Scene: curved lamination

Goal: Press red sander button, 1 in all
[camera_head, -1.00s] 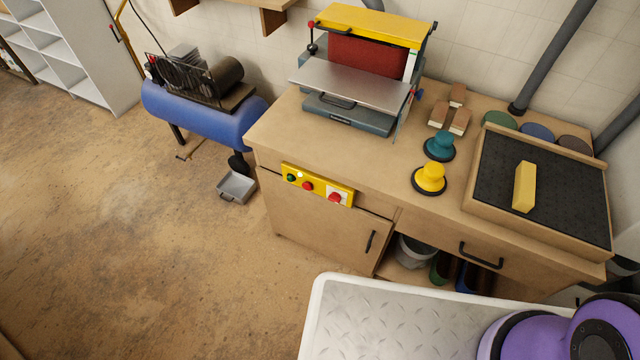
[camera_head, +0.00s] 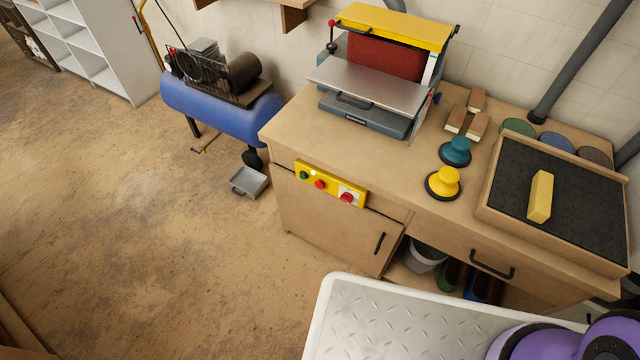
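A yellow control panel (camera_head: 330,184) is fixed to the front of the wooden workbench, below its top edge. It carries a green button (camera_head: 304,175), a small white light (camera_head: 313,173), a red button (camera_head: 320,184) and a larger red knob (camera_head: 346,197) on a pale plate at its right end. The sander (camera_head: 385,65), with a yellow top, red drum area and grey table, stands on the bench above the panel. My gripper is not in view; only purple and black parts of my arm show at the bottom right, apart from the panel.
The wooden bench top (camera_head: 300,125) holds a yellow knob pad (camera_head: 443,181), a teal knob pad (camera_head: 455,150) and a black mat tray (camera_head: 482,212). A blue compressor (camera_head: 220,110) and grey pan (camera_head: 248,181) stand left of the bench. The brown floor (camera_head: 170,260) is clear at left.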

